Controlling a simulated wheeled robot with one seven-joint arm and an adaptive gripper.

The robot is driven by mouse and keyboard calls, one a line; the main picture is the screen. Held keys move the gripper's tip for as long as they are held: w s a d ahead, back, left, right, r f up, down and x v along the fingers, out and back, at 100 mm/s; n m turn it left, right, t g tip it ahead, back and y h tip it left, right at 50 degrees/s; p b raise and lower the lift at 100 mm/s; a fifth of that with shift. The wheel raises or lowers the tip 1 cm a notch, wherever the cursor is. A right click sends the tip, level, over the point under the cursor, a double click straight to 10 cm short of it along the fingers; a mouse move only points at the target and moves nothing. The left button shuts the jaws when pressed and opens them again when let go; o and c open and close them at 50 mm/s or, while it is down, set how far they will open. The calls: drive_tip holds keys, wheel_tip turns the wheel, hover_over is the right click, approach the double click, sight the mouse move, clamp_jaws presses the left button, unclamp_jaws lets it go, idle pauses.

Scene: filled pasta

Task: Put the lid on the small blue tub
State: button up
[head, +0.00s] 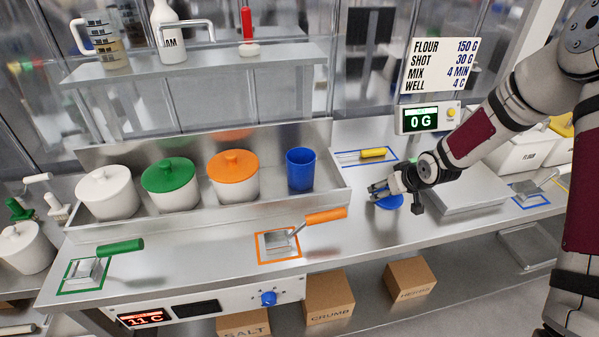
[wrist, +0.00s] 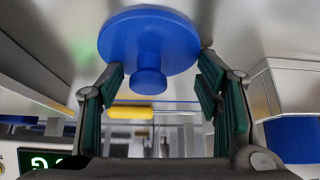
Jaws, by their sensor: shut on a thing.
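The small blue tub (head: 300,171) stands upright and open at the right end of the steel tray on the counter. A blue shape at the right edge of the wrist view (wrist: 292,140) looks like the same tub. The round blue lid (head: 391,203) is at the counter right of the tray, below my gripper (head: 380,189). In the wrist view the lid (wrist: 150,38) shows its disc and round knob between my fingers. My gripper is shut on the lid. Whether the lid touches the counter is hard to tell.
Lidded white, green and orange tubs stand left of the blue tub in the tray (head: 215,213). A yellow-handled scraper (head: 372,153) lies behind my gripper, an orange-handled one (head: 325,216) to its front left. A scale display (head: 424,120) stands behind.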

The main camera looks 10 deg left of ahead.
drive_tip(key=shift+s+d+f, duration=0.15)
drive_tip(key=shift+d+f, duration=0.1)
drive_tip(key=shift+r, duration=0.35)
drive_tip(key=c, duration=0.5)
drive_tip(key=shift+a+r+p, duration=0.1)
drive_tip(key=shift+r+p, duration=1)
drive_tip(key=shift+r, duration=1.15)
drive_tip(key=shift+c, duration=0.2)
